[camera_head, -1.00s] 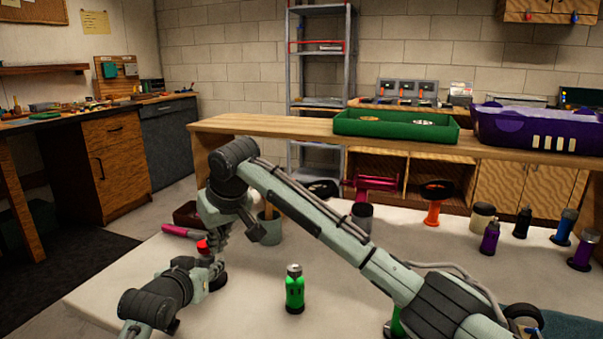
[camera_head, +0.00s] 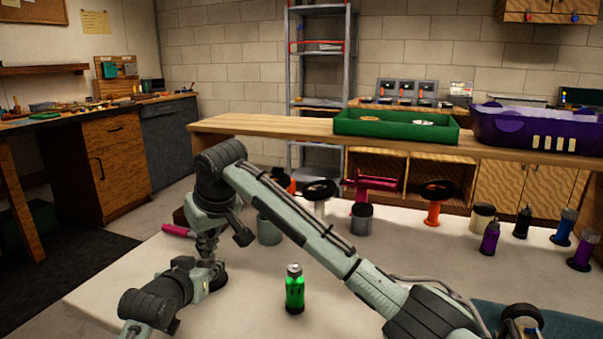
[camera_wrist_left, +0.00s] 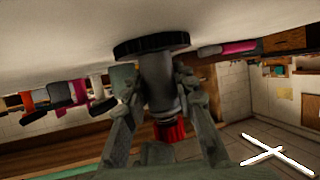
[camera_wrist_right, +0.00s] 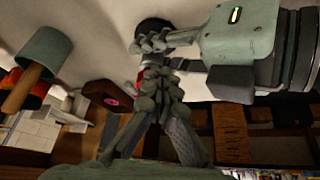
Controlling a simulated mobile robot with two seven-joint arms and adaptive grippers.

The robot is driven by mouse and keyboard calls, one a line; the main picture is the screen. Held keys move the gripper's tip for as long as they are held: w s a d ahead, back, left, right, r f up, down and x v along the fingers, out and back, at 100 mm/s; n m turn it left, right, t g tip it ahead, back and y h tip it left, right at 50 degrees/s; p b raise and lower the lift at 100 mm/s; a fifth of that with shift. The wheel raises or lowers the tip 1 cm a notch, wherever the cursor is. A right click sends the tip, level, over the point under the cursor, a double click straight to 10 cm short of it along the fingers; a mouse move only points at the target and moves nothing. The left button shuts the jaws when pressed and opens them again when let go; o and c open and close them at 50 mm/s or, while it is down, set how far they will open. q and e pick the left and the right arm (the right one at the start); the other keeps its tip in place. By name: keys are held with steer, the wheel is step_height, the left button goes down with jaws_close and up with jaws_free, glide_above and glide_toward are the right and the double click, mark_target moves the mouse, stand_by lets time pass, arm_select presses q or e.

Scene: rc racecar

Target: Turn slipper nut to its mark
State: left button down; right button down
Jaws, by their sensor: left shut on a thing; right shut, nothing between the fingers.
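A grey cylinder (camera_wrist_left: 162,95) on a black ribbed disc (camera_wrist_left: 150,45) stands on the white table, with a red piece (camera_wrist_left: 170,132) at its top end; this seems to be the slipper nut's unit. My left gripper (camera_wrist_left: 158,84) is shut around the grey cylinder. In the head view, the disc (camera_head: 219,282) shows beside my left wrist. My right gripper (camera_wrist_right: 158,78) is shut and empty, pointing down over the unit, close to the red piece, which is mostly hidden behind its fingers. I cannot tell whether they touch. No mark is visible.
A green bottle (camera_head: 294,290) stands on the white table (camera_head: 250,315) in front. A grey cup (camera_head: 269,230) and a pink-handled tool (camera_head: 178,230) are close behind my grippers. Several spools and bottles, including an orange spool (camera_head: 433,205), stand towards the right.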

arm_select(q)
steer(key=shift+d, duration=0.15)
arm_select(e)
steer(key=shift+s, duration=0.1)
step_height(320, 180, up, 6)
steer(key=shift+s+d, duration=0.2)
steer(key=shift+s, duration=0.05)
stand_by(0.5)
step_height(320, 180, down, 6)
steer(key=w+d, duration=0.1)
steer(key=d, duration=0.1)
steer(key=shift+w, duration=0.35)
stand_by(0.4)
steer(key=shift+w+a, duration=0.15)
steer(key=shift+a, duration=0.25)
stand_by(0.7)
